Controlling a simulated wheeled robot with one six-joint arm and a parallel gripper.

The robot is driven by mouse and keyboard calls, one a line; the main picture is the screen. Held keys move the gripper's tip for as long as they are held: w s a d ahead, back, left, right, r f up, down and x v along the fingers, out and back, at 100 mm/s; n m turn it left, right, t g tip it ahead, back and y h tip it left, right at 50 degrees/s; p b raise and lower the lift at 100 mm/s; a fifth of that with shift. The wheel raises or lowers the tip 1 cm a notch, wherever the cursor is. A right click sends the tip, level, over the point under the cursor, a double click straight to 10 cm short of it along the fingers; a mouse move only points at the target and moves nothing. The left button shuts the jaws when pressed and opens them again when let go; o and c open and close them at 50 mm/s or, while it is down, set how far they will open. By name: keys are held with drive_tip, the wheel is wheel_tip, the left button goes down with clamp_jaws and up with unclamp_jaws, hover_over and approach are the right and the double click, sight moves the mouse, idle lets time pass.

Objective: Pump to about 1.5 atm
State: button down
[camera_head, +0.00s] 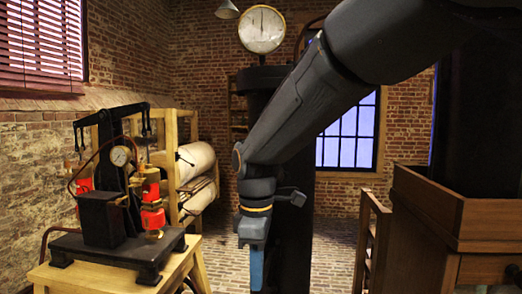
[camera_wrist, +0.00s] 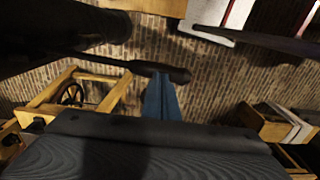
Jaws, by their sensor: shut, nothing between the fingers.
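A large white dial gauge (camera_head: 262,29) tops a dark column behind my arm; its needle points about straight up, and its numbers are too small to read. A smaller gauge (camera_head: 120,156) sits on a black pump-like apparatus (camera_head: 102,220) at the left, with red-banded brass cylinders and dark levers on top. My gripper (camera_head: 257,268) points down, blue fingers shut and empty, well right of that apparatus. In the wrist view, my fingers (camera_wrist: 161,98) lie close to the thick end of a dark rod (camera_wrist: 160,73). I cannot tell whether they touch it.
A wooden table (camera_head: 195,262) carries the apparatus. A wooden rack with pale rolls (camera_head: 196,162) stands behind it. A wooden cabinet (camera_head: 425,215) fills the right side. Brick floor shows between them. The wrist view shows a wooden frame with a dark wheel (camera_wrist: 73,94).

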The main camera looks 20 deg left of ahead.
drive_tip(key=shift+r, duration=0.1)
idle(0.3)
drive_tip(key=shift+r, duration=1.9)
drive_tip(key=d+f+m+t+b, duration=0.1)
drive_tip(key=d+f+m+b, duration=0.5)
drive_tip(key=d+f, duration=0.65)
drive_tip(key=d+f+m+b, duration=0.3)
drive_tip(key=d+f+m, duration=0.55)
drive_tip(key=d, duration=0.65)
drive_tip(key=s+d+f+m+b, duration=0.2)
drive_tip(key=s+d+f+m, duration=0.2)
drive_tip(key=d+f, duration=0.2)
drive_tip(key=shift+s+d+f+m, duration=0.2)
drive_tip(key=shift+d+f+m, duration=0.15)
drive_tip(key=shift+d, duration=0.15)
